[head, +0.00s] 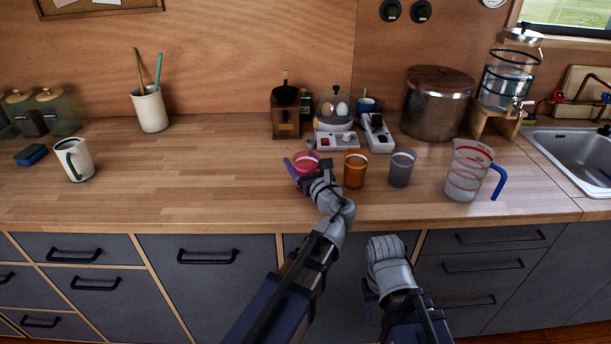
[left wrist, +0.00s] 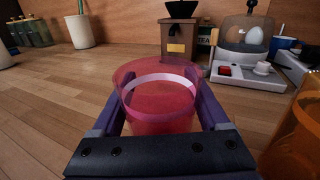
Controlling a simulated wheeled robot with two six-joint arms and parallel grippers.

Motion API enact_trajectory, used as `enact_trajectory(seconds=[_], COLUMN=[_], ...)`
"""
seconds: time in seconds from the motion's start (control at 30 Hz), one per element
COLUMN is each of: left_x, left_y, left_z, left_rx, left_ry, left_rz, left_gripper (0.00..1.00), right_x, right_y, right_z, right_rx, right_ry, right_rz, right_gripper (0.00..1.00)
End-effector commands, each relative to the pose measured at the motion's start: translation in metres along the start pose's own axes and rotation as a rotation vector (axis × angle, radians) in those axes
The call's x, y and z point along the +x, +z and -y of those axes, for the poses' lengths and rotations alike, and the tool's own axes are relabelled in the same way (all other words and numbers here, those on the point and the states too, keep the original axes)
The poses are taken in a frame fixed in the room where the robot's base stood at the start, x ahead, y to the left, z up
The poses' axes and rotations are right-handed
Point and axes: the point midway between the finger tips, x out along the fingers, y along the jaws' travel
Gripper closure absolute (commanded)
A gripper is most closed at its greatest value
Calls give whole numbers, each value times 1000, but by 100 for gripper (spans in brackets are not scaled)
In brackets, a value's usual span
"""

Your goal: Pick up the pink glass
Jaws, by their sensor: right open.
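The pink glass (head: 306,161) stands on the wooden counter, left of the amber glass. In the left wrist view the translucent pink glass (left wrist: 158,98) is upright between the two purple fingers of my left gripper (left wrist: 163,105). One finger is on each side of it; whether both press on the glass I cannot tell. In the head view my left gripper (head: 302,170) reaches the glass from the front, and its wrist hides part of the glass. My right gripper (head: 371,289) is low in front of the cabinets, open and away from the glass; its fingers are mostly hidden.
An amber glass (head: 355,170) and a grey glass (head: 401,168) stand close to the right, then a measuring jug (head: 468,172). Behind are a coffee grinder (head: 286,118) and an egg cooker (head: 336,112). The counter (head: 205,165) to the left is clear up to a white mug (head: 75,160).

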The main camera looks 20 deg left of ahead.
Motion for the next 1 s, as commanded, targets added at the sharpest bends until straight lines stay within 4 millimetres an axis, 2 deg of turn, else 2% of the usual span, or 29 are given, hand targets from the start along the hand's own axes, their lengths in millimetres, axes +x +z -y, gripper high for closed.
enact_trajectory(seconds=[0.07,0.5,0.83,1.0], left_x=[0,0,0,0], left_y=[0,0,2,13], left_z=[0,0,0,0], left_rx=[0,0,1,1], left_ry=[0,0,0,0], left_rz=[0,1,1,1], left_gripper=[37,87,88,88], right_x=[0,0,-2,-13], right_y=[0,0,0,1], right_z=[0,0,0,-1], right_rx=[0,0,0,0], right_ry=[0,0,0,0], right_rz=[0,0,0,0], right_gripper=[57,57,57,57])
